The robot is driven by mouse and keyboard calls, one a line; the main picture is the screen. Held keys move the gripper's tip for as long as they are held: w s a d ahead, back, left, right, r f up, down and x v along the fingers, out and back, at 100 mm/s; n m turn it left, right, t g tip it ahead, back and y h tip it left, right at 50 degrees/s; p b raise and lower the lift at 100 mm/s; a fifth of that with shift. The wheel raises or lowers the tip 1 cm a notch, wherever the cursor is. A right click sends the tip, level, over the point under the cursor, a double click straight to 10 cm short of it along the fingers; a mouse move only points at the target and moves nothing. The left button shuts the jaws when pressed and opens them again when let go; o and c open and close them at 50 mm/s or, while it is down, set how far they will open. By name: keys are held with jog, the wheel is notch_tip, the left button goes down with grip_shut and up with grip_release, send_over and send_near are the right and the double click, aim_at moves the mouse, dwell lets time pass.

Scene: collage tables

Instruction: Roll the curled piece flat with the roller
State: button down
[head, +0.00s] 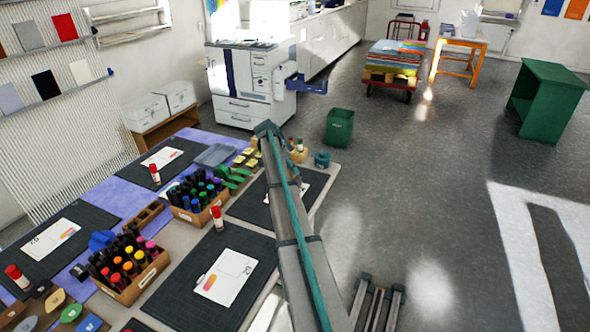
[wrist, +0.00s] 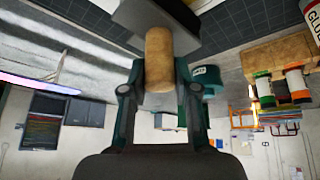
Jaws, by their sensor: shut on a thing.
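My gripper (wrist: 158,82) is shut on a tan, cork-like cylinder (wrist: 158,58), which looks like the handle of the roller. A grey block (wrist: 165,18) joins its end at the top of the wrist view; I cannot tell whether it is the roller's head. In the head view my arm hides the gripper and the held thing. A white sheet with a coloured print (head: 226,277) lies on a dark mat (head: 185,296) left of my arm. I cannot make out for certain which piece is curled.
A box of coloured bottles (head: 130,265) and a second box of bottles (head: 196,200) stand on the table. Glue sticks stand near the mats, one at the near mat (head: 217,218). Another dark mat (head: 310,190) is partly behind my arm. Open floor lies to the right.

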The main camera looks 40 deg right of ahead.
dwell(0.3)
jog(key=shift+r+p, duration=0.85)
jog(key=shift+r, duration=2.7)
